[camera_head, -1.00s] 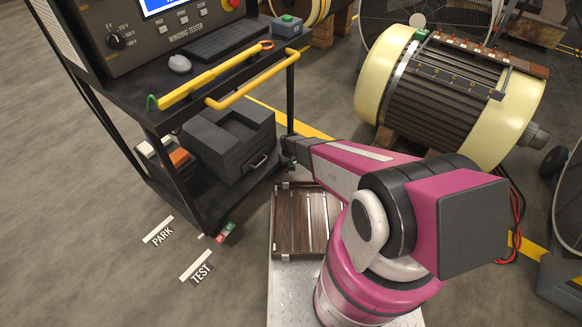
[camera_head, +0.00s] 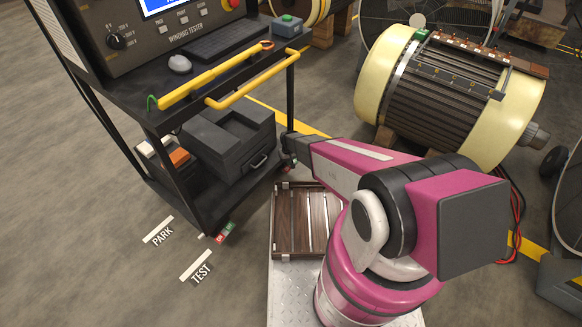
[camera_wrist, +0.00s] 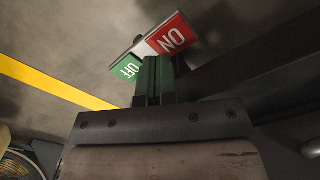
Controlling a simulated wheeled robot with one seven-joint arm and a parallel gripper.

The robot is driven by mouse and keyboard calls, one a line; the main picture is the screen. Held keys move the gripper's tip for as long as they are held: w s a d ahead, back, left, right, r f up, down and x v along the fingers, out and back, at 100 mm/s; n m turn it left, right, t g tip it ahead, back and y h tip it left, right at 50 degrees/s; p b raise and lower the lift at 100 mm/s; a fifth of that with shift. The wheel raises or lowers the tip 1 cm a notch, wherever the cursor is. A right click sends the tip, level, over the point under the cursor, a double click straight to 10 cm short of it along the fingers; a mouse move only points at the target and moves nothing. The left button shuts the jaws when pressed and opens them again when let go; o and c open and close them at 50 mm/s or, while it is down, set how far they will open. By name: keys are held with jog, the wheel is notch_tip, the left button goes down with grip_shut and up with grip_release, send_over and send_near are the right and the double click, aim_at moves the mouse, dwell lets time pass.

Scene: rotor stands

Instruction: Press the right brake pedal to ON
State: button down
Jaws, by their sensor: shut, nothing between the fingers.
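The right brake pedal (camera_wrist: 155,44) shows in the wrist view as a rocker plate with a red ON end, a white middle and a green OFF end. It looks tilted, the green face more foreshortened than the red. My gripper (camera_wrist: 154,78) is shut and empty, its fingertips right by the plate's lower edge; I cannot tell whether they touch it. In the head view my gripper's end is low by the cart's right leg, largely hidden by my arm. The left brake pedal (camera_head: 226,232), red and green, is at the cart's near leg.
The black cart (camera_head: 172,175) with yellow handles (camera_head: 255,88) stands at left, a dark case (camera_head: 228,145) on its lower shelf. Floor labels PARK (camera_head: 159,235) and TEST (camera_head: 201,272) lie before it. A large motor (camera_head: 450,95) stands at right. Bare floor lies at lower left.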

jog(key=shift+r, duration=2.35)
jog(key=shift+d+r, duration=0.1)
jog(key=shift+r, duration=0.05)
jog(key=s+d+r+m, duration=0.1)
jog(key=s+d+r, duration=0.5)
jog(key=r, duration=0.6)
jog(key=s+d+r+m, duration=0.2)
jog(key=s+d+r, duration=0.4)
jog(key=r, duration=0.6)
jog(key=s+d+r+m, duration=0.1)
jog(key=s+d+r, duration=0.5)
jog(key=r, duration=0.6)
jog(key=shift+s+d+r, duration=0.25)
jog(key=shift+s+d, duration=0.05)
jog(key=shift+d, duration=0.15)
